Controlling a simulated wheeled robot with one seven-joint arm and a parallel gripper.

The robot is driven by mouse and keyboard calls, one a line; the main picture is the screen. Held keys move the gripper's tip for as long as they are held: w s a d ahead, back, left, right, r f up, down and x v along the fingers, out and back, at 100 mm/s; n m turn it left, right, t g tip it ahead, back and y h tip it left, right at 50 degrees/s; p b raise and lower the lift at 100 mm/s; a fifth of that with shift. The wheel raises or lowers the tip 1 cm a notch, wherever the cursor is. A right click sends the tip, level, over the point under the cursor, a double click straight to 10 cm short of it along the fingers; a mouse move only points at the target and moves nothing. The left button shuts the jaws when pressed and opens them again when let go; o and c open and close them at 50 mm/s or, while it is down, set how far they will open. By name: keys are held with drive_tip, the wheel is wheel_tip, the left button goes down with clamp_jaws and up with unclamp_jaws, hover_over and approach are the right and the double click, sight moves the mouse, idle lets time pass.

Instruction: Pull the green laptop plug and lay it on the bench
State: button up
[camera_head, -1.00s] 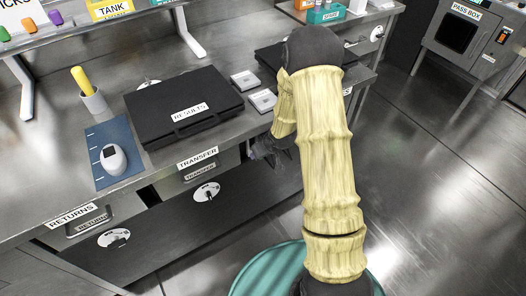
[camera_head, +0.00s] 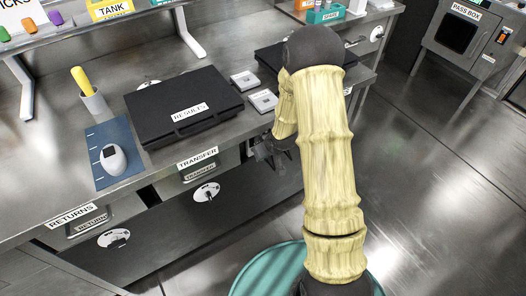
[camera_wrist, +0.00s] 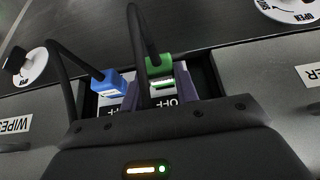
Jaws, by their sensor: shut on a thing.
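The green laptop plug (camera_wrist: 159,66) shows in the wrist view at the recessed socket strip, with a pale piece just below it and a black cable running from it. My gripper (camera_wrist: 158,92) is at this plug and shut on it, though its body hides much of the grip. A blue plug (camera_wrist: 108,83) with its own black cable sits to the left. In the head view my gripper (camera_head: 268,154) is at the front of the bench (camera_head: 60,205), below its top edge, partly hidden by my arm. The plugs cannot be made out there.
Two small grey boxes (camera_head: 262,101) lie right of the case. Bare bench top shows around them.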

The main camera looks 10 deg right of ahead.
sight(267, 160)
drive_tip(key=shift+s, duration=0.15)
drive_tip(key=shift+s+d, duration=0.3)
drive_tip(key=shift+s, duration=0.45)
drive_tip(key=shift+s+d, duration=0.25)
drive_tip(key=shift+s, duration=0.45)
drive_tip(key=r+m+h, duration=0.1)
drive_tip(key=s+a+r+m, duration=0.1)
drive_tip(key=m, duration=0.1)
drive_tip(key=shift+m+h, duration=0.3)
drive_tip(key=shift+h, duration=0.1)
drive_tip(key=shift+a+f, duration=0.1)
